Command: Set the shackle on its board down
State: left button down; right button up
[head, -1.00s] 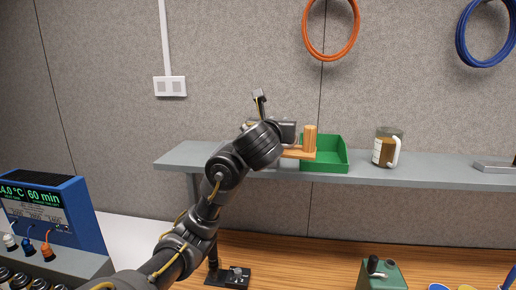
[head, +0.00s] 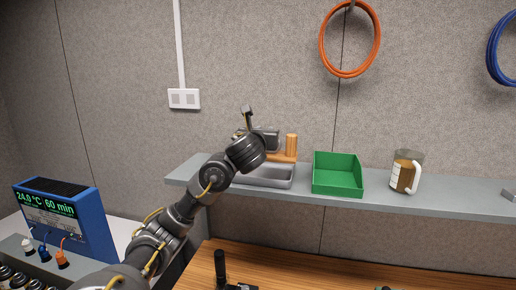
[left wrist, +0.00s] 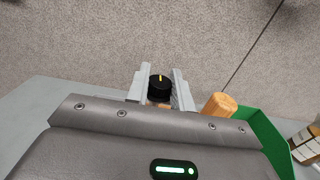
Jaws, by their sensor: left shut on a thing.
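My left gripper (left wrist: 160,92) is shut on the shackle's board, and a black knob with a yellow mark (left wrist: 160,84) shows between its fingers in the left wrist view. The light wooden board (head: 284,158) with its upright wooden post (head: 291,145) sticks out to the right of my left wrist in the head view. The post also shows right of the fingers in the left wrist view (left wrist: 220,104). The board appears just above and behind a grey tray; contact cannot be told. The shackle itself is not clearly visible. My right gripper is out of view.
The grey tray (head: 268,184) stands on the grey wall shelf (head: 440,199). Bare shelf lies left of the tray. A blue display unit (head: 85,225) is lower left.

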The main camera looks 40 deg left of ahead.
pick_arm(q)
jog(key=shift+w+a+f, duration=0.1)
jog(key=shift+a+f, duration=0.55)
jog(key=shift+f, duration=0.15)
jog(key=shift+a+f, duration=0.3)
jog(key=shift+f, duration=0.15)
jog(key=shift+w+f, duration=0.1)
jog(key=shift+w, duration=0.05)
jog(key=f, duration=0.1)
jog(key=a+f, duration=0.1)
jog(key=shift+f, duration=0.9)
jog(key=shift+w+d+f, duration=0.1)
